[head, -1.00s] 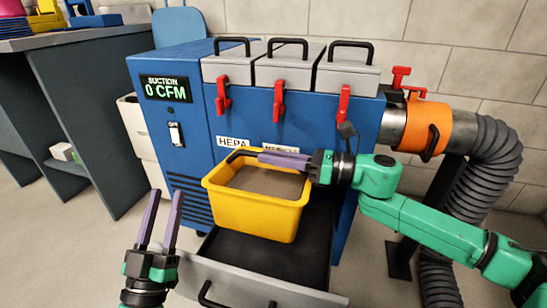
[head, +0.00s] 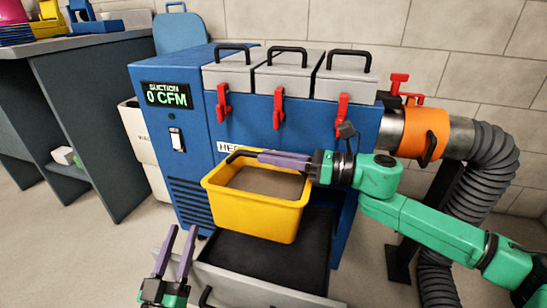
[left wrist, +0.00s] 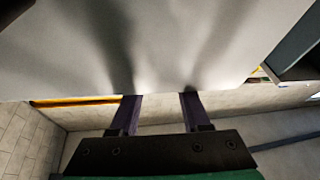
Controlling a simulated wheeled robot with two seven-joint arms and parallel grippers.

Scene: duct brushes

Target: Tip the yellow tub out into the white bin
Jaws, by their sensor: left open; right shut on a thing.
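The yellow tub (head: 258,215) is upright in the head view, in front of the blue suction unit. It holds a level fill of grey-brown dust (head: 265,181). My right gripper (head: 264,157) is shut on the tub at its back rim. The tub is over the black interior of the pulled-out drawer (head: 260,257); whether its base touches is unclear. The white bin (head: 145,150) stands left of the blue unit, partly hidden by it. My left gripper (head: 180,230) is open and empty, low in front of the drawer's left side. It also shows in the left wrist view (left wrist: 160,97).
The blue unit (head: 185,145) has three grey lids with red latches and reads 0 CFM. An orange collar (head: 424,132) and grey hose (head: 492,150) are at right. A dark workbench (head: 85,130) stands left.

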